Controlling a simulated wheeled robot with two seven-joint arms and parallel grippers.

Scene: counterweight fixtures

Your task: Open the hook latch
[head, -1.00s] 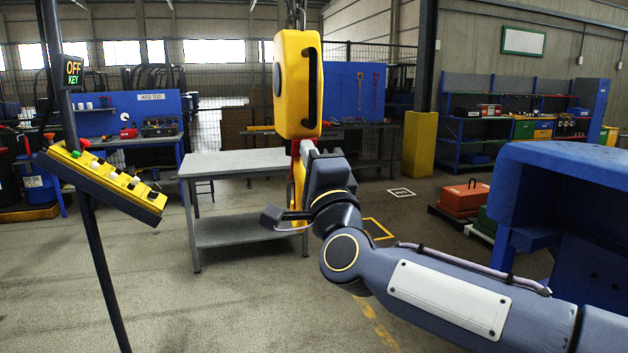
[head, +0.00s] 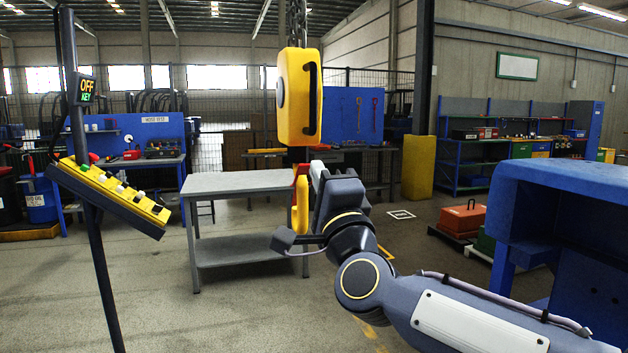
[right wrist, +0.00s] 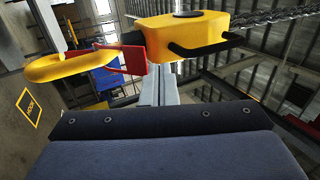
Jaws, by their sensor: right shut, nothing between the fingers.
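A yellow hoist block (head: 299,97) hangs on a chain, with a yellow hook (head: 300,207) below it and red parts at the hook's top. My right gripper (head: 317,170) is just right of the hook in the head view. In the right wrist view its pale fingers (right wrist: 160,86) are together and empty. There the hook (right wrist: 58,66) curves at upper left, and the red latch (right wrist: 122,61) lies between it and the block (right wrist: 187,34). The fingertips look close to the red parts; I cannot tell whether they touch, nor whether the latch is open. My left gripper is out of view.
A grey table (head: 240,183) stands behind the hook. A large blue fixture (head: 565,200) is at right. Open floor lies between panel and arm.

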